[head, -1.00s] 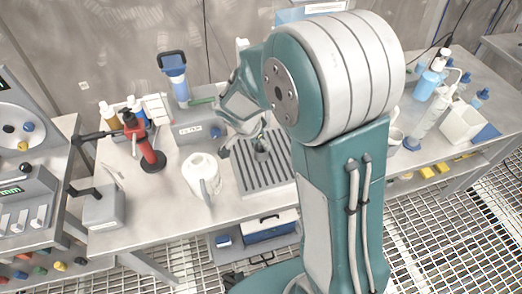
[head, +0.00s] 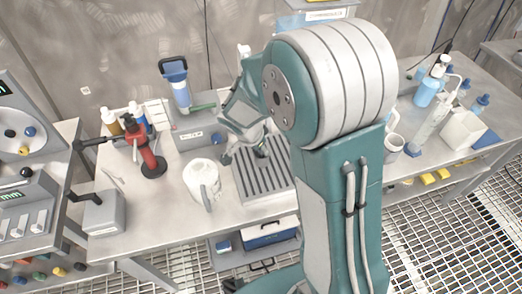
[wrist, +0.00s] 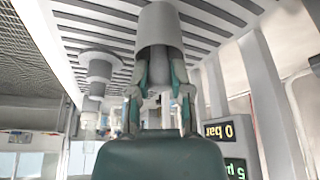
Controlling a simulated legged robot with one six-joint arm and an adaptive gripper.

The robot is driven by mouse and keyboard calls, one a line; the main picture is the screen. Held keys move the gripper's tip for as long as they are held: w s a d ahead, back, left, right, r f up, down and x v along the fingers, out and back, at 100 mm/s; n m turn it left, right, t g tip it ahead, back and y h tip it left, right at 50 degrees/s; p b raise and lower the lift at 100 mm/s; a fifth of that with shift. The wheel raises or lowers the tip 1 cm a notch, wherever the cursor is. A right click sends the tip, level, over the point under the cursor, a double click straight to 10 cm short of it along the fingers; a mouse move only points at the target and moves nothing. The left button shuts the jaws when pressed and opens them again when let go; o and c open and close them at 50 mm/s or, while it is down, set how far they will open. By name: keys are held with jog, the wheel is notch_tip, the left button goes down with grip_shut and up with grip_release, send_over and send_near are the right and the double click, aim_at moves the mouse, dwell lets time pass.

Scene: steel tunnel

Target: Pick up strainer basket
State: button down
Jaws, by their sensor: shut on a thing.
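In the wrist view my gripper (wrist: 160,78) has its two fingers closed on a smooth grey tapered cylinder (wrist: 158,28), which I take to be the strainer basket. Its wider open end faces my palm, and the fingers reach up to that rim. The slatted grey tray (wrist: 95,20) lies beyond it. In the head view my gripper (head: 246,148) is low over the slatted tray (head: 262,186) on the steel bench. My arm partly covers the gripper and tray there. I cannot tell whether the basket touches the tray.
A white jug (head: 200,180) stands just left of the tray. Bottles (head: 430,88) and a white container (head: 462,130) stand at the right.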

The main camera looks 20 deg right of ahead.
jog(key=shift+r, duration=0.3)
notch_tip(320, 180, up, 2)
jog(key=shift+r, duration=0.25)
jog(key=s+a+r, duration=0.1)
jog(key=s+r, duration=0.8)
jog(key=s, duration=0.5)
jog(key=shift+r, duration=0.35)
jog(key=shift+a, duration=0.15)
